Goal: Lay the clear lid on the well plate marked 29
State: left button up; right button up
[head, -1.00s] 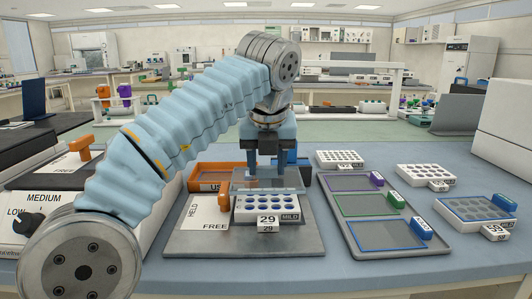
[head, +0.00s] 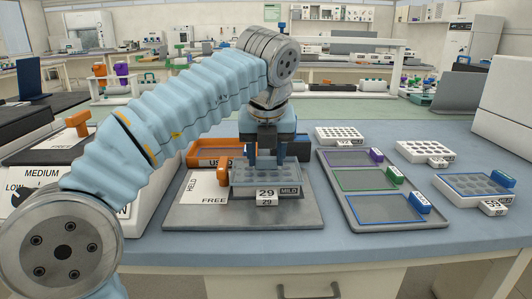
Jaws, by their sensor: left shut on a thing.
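The well plate marked 29 (head: 267,194) sits on the grey pad, with its number and MILD label facing me. The clear lid (head: 245,177) is over the plate, level and very close to its top; I cannot tell whether it touches. My left gripper (head: 264,161) points down from above and is shut on the clear lid. The gripper and the lid partly hide the wells. My right gripper is not in view.
The pad (head: 300,213) has an orange clamp (head: 223,168) at the HELD/FREE card. Behind is an orange USED tray (head: 201,153). A plate with a blue-tabbed lid (head: 475,184) and other plates stand farther right.

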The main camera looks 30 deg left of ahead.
pick_arm(q)
jog(key=shift+f, duration=0.55)
dwell(0.4)
jog(key=o, duration=1.1)
jog(key=shift+r, duration=0.1)
